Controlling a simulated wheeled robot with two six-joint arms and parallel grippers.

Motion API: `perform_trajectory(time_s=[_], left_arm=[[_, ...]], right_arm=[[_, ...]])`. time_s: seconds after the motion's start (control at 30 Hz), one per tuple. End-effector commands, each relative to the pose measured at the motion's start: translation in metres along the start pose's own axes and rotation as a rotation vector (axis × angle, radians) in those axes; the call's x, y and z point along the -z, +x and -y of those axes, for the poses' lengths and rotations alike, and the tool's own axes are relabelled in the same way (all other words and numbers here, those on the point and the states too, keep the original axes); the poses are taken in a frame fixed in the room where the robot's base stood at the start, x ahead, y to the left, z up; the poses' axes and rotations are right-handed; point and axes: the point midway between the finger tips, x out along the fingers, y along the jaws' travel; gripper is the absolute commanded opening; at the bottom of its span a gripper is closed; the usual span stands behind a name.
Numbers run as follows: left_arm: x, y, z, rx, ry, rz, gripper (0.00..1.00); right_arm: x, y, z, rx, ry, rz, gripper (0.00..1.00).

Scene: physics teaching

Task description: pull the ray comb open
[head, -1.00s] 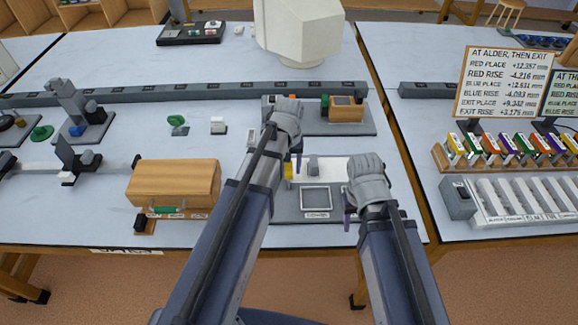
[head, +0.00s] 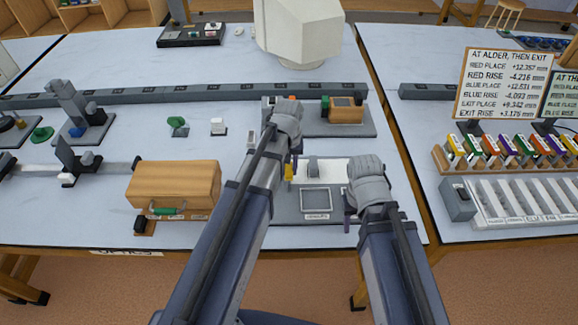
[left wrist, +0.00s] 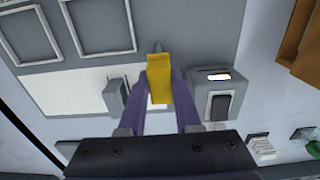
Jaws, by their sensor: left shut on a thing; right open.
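The yellow tab (left wrist: 160,78) is between the purple fingers of my left gripper (left wrist: 161,90) in the left wrist view. My left gripper (head: 293,168) is shut on it. In the head view the tab (head: 289,172) shows as a small yellow patch beside my forearm. It is at the left part of a grey and white bench unit (head: 280,211) with a framed square. I cannot tell which part of this unit is the ray comb. My right gripper (head: 347,212) is open, at the right side of the unit; its fingers are mostly hidden by its wrist.
A wooden case (head: 172,182) with a green handle stands left of my left arm. A grey rail (head: 180,92) crosses the table behind. A wooden block device (head: 346,112) stands beyond the unit. A gap separates the right table, with its slotted rack (head: 520,198).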

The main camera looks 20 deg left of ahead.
Motion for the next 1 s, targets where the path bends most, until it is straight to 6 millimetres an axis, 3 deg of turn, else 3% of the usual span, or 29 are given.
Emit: perform_trajectory(time_s=[0.67, 0.97, 1.0], left_arm=[[0.054, 0.0, 0.0, 0.0, -0.001, -0.001, 0.0], [0.057, 0.0, 0.0, 0.0, 0.0, -0.001, 0.0], [0.057, 0.0, 0.0, 0.0, 0.0, -0.001, 0.37]], right_arm=[[0.0, 0.0, 0.0, 0.0, 0.0, 0.0, 0.5], [0.0, 0.0, 0.0, 0.0, 0.0, 0.0, 0.5], [0.0, 0.0, 0.0, 0.0, 0.0, 0.0, 0.5]])
